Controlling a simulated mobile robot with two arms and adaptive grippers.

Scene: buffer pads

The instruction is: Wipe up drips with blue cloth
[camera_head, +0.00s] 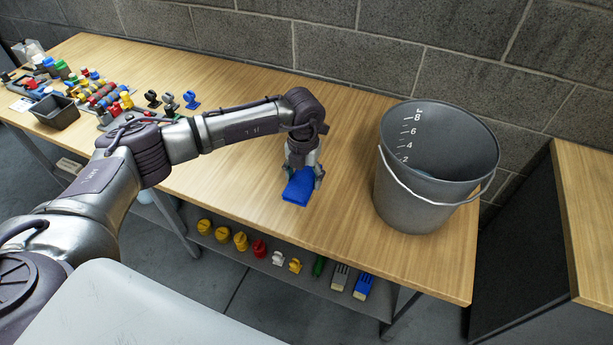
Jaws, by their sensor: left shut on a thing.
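A blue cloth (298,188) is held by my left gripper (304,176) over the middle of the wooden table (240,170). The gripper points down and is shut on the cloth. The cloth hangs at or just above the table top; I cannot tell whether it touches. No drips can be made out on the visible wood. My right gripper is not in view.
A grey bucket (420,200) with a scale inside stands right of the cloth. Small coloured parts and a dark bin (54,111) crowd the table's left end. A lower shelf (310,283) holds several coloured items. A block wall (330,45) runs behind.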

